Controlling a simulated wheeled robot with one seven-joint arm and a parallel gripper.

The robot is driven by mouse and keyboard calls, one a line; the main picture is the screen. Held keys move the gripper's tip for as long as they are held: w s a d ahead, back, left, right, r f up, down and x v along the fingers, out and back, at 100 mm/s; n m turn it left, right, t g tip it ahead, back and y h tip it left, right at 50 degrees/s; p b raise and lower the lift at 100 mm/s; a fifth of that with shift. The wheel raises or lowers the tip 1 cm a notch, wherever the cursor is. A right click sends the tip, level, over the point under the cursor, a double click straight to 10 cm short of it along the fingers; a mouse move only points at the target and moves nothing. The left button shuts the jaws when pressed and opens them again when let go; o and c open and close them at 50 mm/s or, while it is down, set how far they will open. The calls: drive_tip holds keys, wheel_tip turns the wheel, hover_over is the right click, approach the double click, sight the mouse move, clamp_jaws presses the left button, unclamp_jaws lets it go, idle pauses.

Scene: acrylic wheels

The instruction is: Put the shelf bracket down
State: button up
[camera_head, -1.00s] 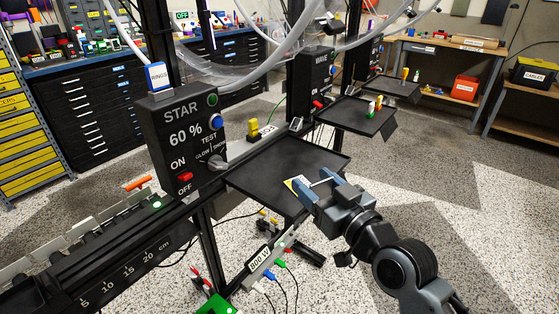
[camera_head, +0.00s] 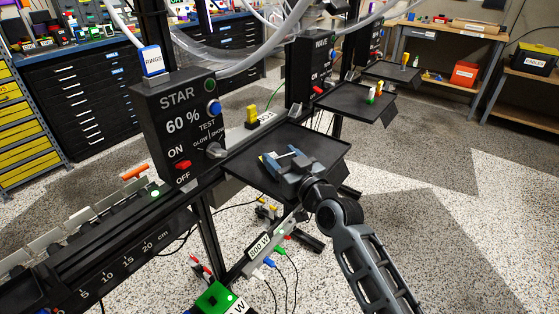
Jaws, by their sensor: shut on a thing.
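My gripper (camera_head: 285,159) is over the near black tray (camera_head: 318,150), which juts out beside the STAR control box. Its fingers are shut on the shelf bracket (camera_head: 268,160), a small pale piece with a yellowish part at its left end. The gripper hides much of the bracket. I cannot tell whether the bracket touches the tray surface.
The STAR control box (camera_head: 180,125) stands close on the left, with a knob toward the tray. A yellow item (camera_head: 252,116) is on the rail behind. A second tray (camera_head: 350,100) holds small coloured items. The near tray's right side is clear.

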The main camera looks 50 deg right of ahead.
drive_tip(key=shift+w+d+f, duration=0.25)
drive_tip(key=shift+w+f, duration=0.35)
drive_tip(key=shift+f, duration=0.15)
drive_tip(key=o, duration=1.2)
drive_tip(key=shift+o, duration=0.2)
drive_tip(key=shift+r, duration=0.2)
drive_tip(key=b+v, duration=0.1)
drive_tip(key=v, duration=1.1)
drive_tip(key=shift+b, duration=0.4)
drive_tip(key=shift+s+f, duration=0.15)
